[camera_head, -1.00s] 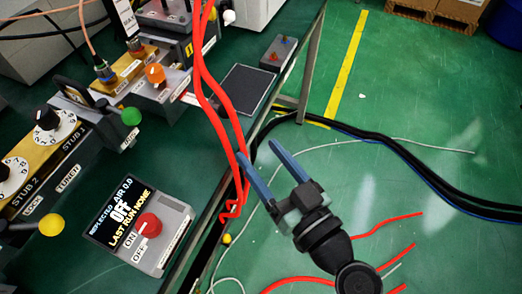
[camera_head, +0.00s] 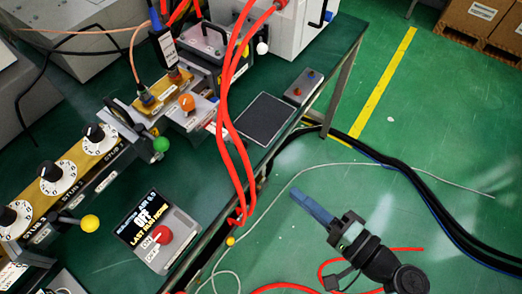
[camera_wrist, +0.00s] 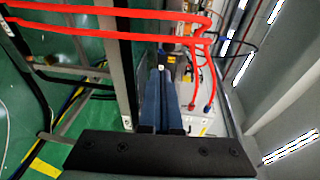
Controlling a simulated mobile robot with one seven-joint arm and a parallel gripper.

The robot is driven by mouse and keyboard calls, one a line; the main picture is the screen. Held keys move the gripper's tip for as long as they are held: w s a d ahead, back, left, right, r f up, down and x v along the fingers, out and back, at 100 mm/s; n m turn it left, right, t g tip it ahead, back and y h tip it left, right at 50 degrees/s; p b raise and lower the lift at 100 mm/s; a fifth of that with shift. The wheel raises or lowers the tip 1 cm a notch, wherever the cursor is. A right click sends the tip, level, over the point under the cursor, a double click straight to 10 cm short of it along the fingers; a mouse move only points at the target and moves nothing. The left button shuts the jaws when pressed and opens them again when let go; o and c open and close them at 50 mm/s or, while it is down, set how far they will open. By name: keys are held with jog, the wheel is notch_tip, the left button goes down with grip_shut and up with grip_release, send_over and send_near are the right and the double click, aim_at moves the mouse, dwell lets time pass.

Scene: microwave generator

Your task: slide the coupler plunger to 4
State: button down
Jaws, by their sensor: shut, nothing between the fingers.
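My gripper (camera_head: 298,196) is in the right half of the head view, over the floor beyond the bench edge. Its blue fingers are together with nothing between them; the wrist view shows them too (camera_wrist: 160,75). No part is readable as the coupler plunger. On the bench, the candidates for it are a green ball knob (camera_head: 161,145), a yellow ball knob (camera_head: 90,223), an orange knob (camera_head: 186,102) and a white ball knob (camera_head: 262,48). No scale with a 4 is clearly legible for it. My gripper is apart from all of them.
Red hoses (camera_head: 226,130) hang over the bench edge between the apparatus and my gripper. A control box with a red knob (camera_head: 163,235) shows OFF. Stub dials (camera_head: 55,178) line the left. A dark pad (camera_head: 264,118) lies near the edge. Black cables (camera_head: 410,180) cross the floor.

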send_near(239, 144)
jog(key=w+a+f, duration=0.2)
jog(key=w+f, duration=0.1)
jog(key=shift+w+a+r+p, duration=0.1)
jog(key=shift+w+a+p, duration=0.4)
jog(key=shift+w, duration=0.1)
jog(key=shift+w+a+r, duration=0.1)
jog(key=shift+w+a, duration=0.25)
jog(key=shift+w, duration=0.05)
